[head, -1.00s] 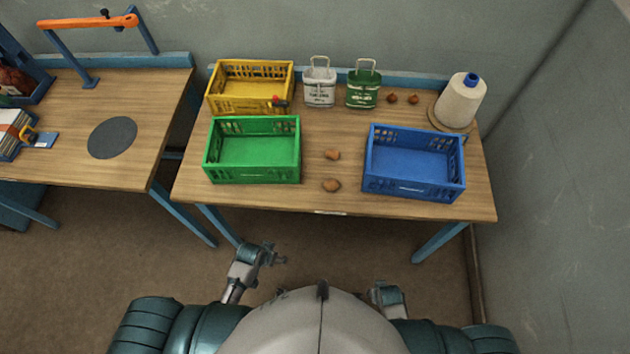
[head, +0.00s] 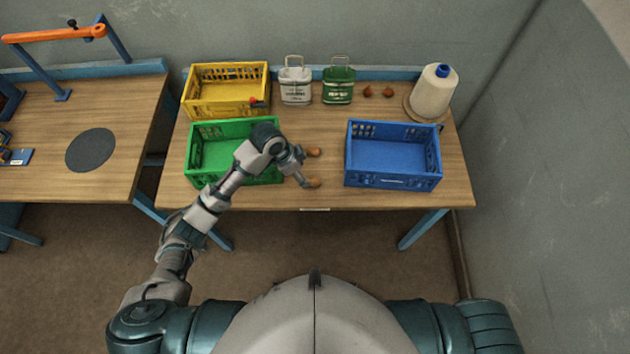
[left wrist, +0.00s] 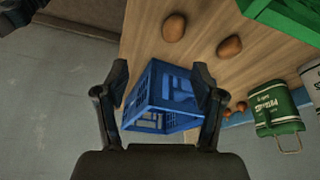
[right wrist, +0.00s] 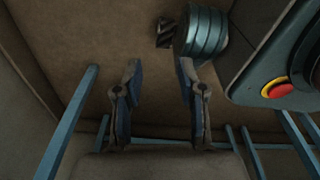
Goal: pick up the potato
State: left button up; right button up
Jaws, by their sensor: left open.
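Two brown potatoes lie on the right-hand table between the green crate (head: 200,165) and the blue crate (head: 393,158): a far potato (head: 313,152) and a near potato (head: 315,183). My left gripper (head: 301,168) is beside them on their left, open and empty. In the left wrist view, my left gripper (left wrist: 158,78) has its jaws apart with the blue crate (left wrist: 160,103) showing beyond, and one potato (left wrist: 174,27) and the other potato (left wrist: 229,47) lie outside the jaws. My right gripper (right wrist: 158,72) is open and empty over the floor, away from the table.
A yellow crate (head: 225,92), a white can (head: 295,84), a green can (head: 338,84), two small brown bulbs (head: 377,92) and a thread cone (head: 434,92) stand along the back. Another table (head: 60,190) is at left. The wood right of the potatoes is narrow but clear.

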pick_arm(q)
jog(key=m, duration=0.1)
send_near(312, 180)
jog(key=shift+y, duration=0.4)
jog(key=x, duration=0.4)
jog(key=shift+w+d+f, duration=0.1)
jog(key=shift+d+f, duration=0.1)
jog(key=shift+d, duration=0.2)
jog(key=shift+d+f, duration=0.25)
jog(key=shift+f, duration=0.3)
jog(key=x, duration=0.4)
jog(key=shift+f, duration=0.35)
pick_arm(e)
jog(key=s+f, duration=0.2)
jog(key=s, duration=0.3)
jog(key=shift+s+d+f, duration=0.4)
pick_arm(q)
jog(key=c, duration=1.2)
